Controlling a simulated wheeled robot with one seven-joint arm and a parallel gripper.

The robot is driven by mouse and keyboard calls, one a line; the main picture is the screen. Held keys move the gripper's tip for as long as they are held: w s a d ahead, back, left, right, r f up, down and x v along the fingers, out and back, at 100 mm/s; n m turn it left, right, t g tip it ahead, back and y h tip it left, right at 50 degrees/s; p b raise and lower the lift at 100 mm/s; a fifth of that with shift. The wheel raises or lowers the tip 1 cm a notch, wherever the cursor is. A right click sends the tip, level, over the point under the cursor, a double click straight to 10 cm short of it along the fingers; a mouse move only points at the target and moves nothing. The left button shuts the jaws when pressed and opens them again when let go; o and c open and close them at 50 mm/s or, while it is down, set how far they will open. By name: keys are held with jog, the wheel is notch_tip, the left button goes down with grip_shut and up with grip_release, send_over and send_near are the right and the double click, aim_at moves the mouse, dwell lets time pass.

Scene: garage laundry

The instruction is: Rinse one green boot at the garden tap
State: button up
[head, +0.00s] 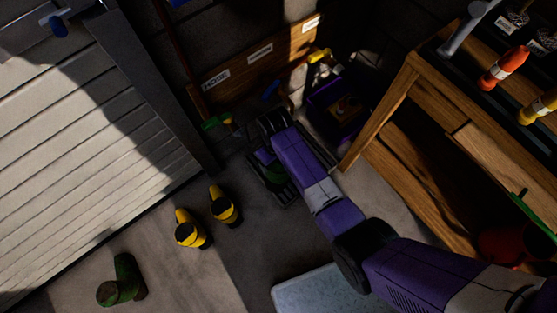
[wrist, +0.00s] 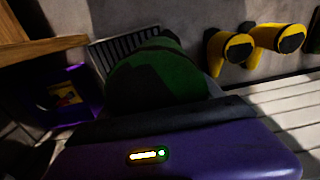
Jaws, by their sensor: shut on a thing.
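My gripper (head: 268,158) is shut on a green boot (wrist: 165,78), which fills the middle of the wrist view just beyond the purple gripper body. In the head view my arm mostly hides this boot. The boot is over or at a dark floor grate (wrist: 122,45); I cannot tell if it touches. Another green boot (head: 121,281) is on the floor at the lower left. A wooden board with three labels (head: 260,53) carries taps with a green handle (head: 211,122), a blue handle (head: 270,91) and a yellow one (head: 319,56). I cannot tell whether water runs.
Two yellow boots (head: 222,206) (head: 190,230) stand on the floor left of my gripper. A purple crate (head: 323,101) is below the yellow tap. A wooden workbench (head: 393,91) takes up the right. A pale mat (head: 300,292) lies at the bottom. A slatted door (head: 80,130) is left.

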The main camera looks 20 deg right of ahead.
jog(key=w+f+b, duration=0.1)
jog(key=w+b, duration=0.5)
jog(key=w, duration=0.1)
jog(key=shift+w+d+f, duration=0.2)
jog(key=shift+w+d, duration=0.1)
jog(key=shift+w, duration=0.1)
dwell(0.4)
